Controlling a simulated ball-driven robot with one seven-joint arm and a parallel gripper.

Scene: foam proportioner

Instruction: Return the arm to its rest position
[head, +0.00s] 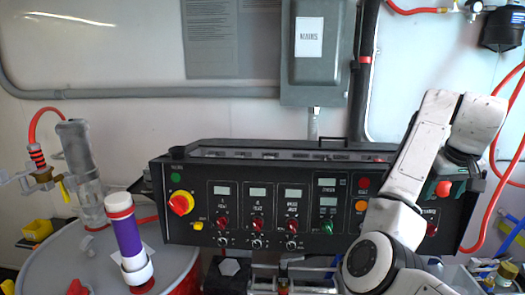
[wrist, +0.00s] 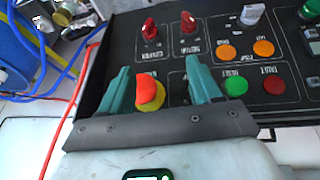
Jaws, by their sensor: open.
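My white arm (head: 395,190) is raised in front of the right part of the black control panel (head: 262,160) in the head view. My gripper (wrist: 157,68) shows in the wrist view with its two teal fingers spread apart. A red knob on a yellow base (wrist: 149,94) lies between the fingers in that view. Gaps show on both sides of the knob, and the fingers do not visibly close on it. In the head view, my arm hides part of the panel's right side, and my gripper is mostly hidden behind my wrist.
A drum (head: 90,268) at left carries a clear cylinder (head: 82,160) and a purple-and-white tube (head: 125,235). A red-and-yellow switch (head: 181,202) is on the panel's left. A grey box (head: 314,50) hangs on the wall behind. Red hoses run at far right.

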